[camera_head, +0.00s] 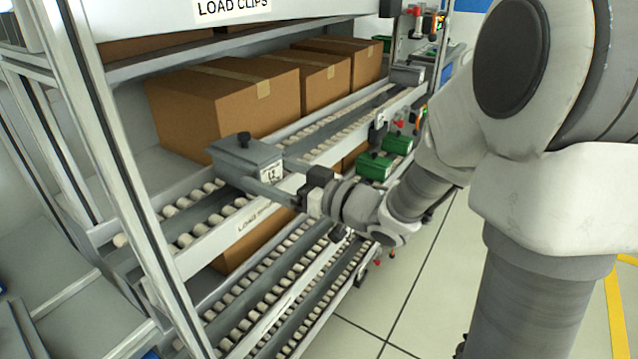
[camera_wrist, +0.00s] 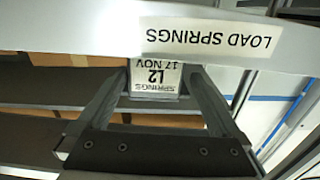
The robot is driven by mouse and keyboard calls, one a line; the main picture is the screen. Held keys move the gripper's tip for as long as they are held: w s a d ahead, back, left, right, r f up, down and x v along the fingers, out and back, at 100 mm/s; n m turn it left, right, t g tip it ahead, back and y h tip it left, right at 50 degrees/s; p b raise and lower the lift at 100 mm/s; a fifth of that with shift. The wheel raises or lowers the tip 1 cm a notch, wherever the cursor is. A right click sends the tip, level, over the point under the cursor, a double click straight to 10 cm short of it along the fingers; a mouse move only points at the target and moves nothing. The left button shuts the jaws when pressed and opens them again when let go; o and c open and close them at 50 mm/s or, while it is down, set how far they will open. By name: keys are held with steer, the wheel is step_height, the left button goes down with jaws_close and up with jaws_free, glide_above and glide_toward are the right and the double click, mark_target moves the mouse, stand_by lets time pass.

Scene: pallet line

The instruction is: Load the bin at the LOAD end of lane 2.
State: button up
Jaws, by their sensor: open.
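A grey bin (camera_head: 238,153) with a dark knob on top sits at the front of the upper roller lane in the head view. Its white label (camera_wrist: 156,78) reads L2, 17 NOV, SPRINGS, upside down in the wrist view. My gripper (camera_wrist: 157,90) is open, with one finger on each side of the label and visible space between. In the head view my gripper (camera_head: 270,183) reaches in from the right at the bin's front. I cannot tell whether the fingers touch the bin. The lane's front rail (camera_head: 225,235) carries a LOAD SPRINGS sign (camera_wrist: 205,38).
Several cardboard boxes (camera_head: 225,100) stand on the shelf behind the bin. A rack post (camera_head: 115,150) rises at left. Lower roller lanes (camera_head: 265,290) lie below. Green units (camera_head: 375,166) sit along the rack's right side. Floor (camera_head: 400,300) at right is clear.

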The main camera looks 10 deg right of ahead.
steer(key=b+v, duration=0.1)
steer(key=v, duration=1.1)
steer(key=shift+w+r, duration=0.1)
steer(key=shift+w, duration=0.05)
stand_by(3.0)
